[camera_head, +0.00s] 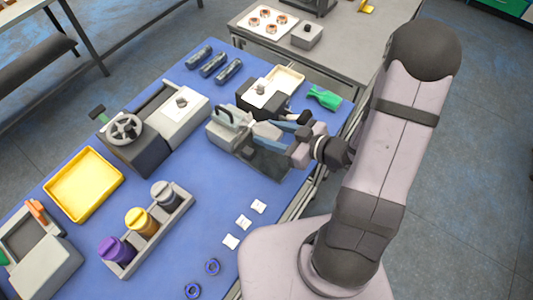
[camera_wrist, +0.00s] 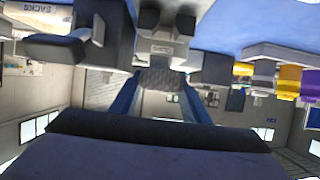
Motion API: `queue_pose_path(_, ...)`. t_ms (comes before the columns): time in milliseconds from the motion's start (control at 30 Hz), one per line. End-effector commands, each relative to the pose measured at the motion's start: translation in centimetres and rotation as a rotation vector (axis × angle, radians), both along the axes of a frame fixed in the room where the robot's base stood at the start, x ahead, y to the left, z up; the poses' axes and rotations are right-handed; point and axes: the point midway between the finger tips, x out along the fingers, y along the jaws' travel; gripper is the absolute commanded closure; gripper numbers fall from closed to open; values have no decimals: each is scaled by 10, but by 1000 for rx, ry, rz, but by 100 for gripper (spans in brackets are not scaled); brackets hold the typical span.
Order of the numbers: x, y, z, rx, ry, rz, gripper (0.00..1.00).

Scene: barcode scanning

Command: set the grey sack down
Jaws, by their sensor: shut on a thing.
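My gripper (camera_head: 257,135) has blue fingers and reaches left over a grey machine with a handle (camera_head: 230,122) on the blue table. In the wrist view, my gripper (camera_wrist: 158,88) is shut on a small grey textured thing, which looks like the grey sack (camera_wrist: 157,77). In the head view I cannot make out the sack among the fingers and the machine. Whether it touches anything below cannot be told. A block labelled "SACKS" (camera_wrist: 45,8) shows in the wrist view's upper left, with a dark-grey handle-like part (camera_wrist: 55,47) below it.
Left of the machine are a handwheel device (camera_head: 125,129), a yellow tray (camera_head: 84,184) and a rack (camera_head: 177,225) with purple, yellow and grey jars. A green tool (camera_head: 323,97) lies behind. Bare table (camera_head: 215,190) lies between rack and packets.

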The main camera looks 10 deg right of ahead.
Motion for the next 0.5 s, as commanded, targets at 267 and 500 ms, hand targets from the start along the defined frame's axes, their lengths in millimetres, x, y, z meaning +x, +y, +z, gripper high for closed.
queue_pose_path(267,0,0,-14,3,1,1,89)
queue_pose_path(500,0,0,-42,3,3,1,89)
